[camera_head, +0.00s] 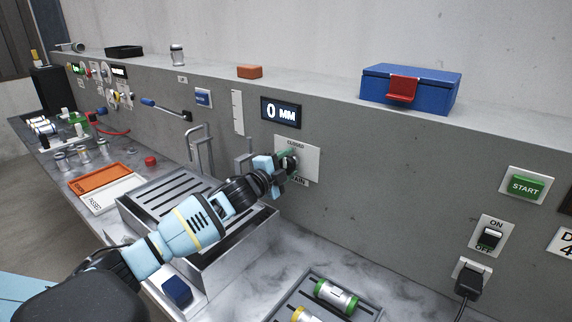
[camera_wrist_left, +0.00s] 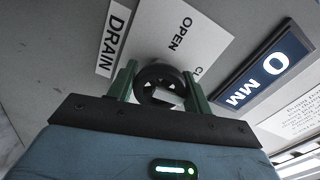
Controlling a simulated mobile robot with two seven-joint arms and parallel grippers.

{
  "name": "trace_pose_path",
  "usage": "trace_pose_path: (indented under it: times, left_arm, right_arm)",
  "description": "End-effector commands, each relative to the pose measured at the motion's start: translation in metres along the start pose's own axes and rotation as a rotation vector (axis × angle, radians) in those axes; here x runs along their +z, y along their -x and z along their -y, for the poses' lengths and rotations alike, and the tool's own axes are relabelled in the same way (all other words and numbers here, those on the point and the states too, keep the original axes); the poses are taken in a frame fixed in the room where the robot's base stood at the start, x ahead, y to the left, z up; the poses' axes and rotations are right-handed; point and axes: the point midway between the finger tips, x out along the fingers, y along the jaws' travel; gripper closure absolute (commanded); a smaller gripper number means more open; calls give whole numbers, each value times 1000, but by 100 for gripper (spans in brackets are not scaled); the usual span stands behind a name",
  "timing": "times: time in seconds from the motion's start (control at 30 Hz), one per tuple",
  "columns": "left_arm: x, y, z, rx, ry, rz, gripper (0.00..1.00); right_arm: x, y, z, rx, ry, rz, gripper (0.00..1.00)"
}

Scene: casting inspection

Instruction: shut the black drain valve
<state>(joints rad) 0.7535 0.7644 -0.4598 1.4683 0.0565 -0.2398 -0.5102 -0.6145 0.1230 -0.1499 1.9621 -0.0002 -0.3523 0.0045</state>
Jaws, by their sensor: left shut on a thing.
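The black drain valve (camera_wrist_left: 160,80) is a round, spoked handwheel in front of a white plate (camera_head: 310,160) on the grey wall panel. The plate reads CLOSED in the head view and OPEN in the left wrist view. My left gripper (camera_head: 283,166) is at the valve, its green fingers (camera_wrist_left: 162,88) on either side of the wheel, shut on it. The wheel's pointer and exact angle cannot be made out. A DRAIN label (camera_wrist_left: 114,38) is beside the plate. My right gripper is not in view.
A display reading 0 MM (camera_head: 281,112) is above the valve. A metal tank with a slotted top (camera_head: 250,238) stands below my left arm. A tray (camera_head: 368,310) holds cylinders at the front. Switches (camera_head: 490,237) and a START button (camera_head: 526,186) are at right.

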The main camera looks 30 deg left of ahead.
Motion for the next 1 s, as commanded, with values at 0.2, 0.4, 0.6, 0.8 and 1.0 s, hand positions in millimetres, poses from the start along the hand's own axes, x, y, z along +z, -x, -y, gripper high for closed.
trace_pose_path:
  times: [0.2, 0.4, 0.6, 0.8, 1.0]
  left_arm:
    - [0, 0, 1, -1, -55, 0, 73]
    - [0, 0, 0, 0, -71, 0, 73]
    - [0, 0, 0, 0, -72, 0, 73]
    - [0, 0, 0, 0, -72, 0, 37]
    - [0, 0, 0, 0, -70, 0, 28]
  right_arm:
    - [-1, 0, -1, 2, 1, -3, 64]
    - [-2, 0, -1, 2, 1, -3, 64]
    - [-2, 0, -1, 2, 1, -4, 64]
    - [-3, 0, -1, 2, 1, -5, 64]
    - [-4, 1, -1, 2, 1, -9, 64]
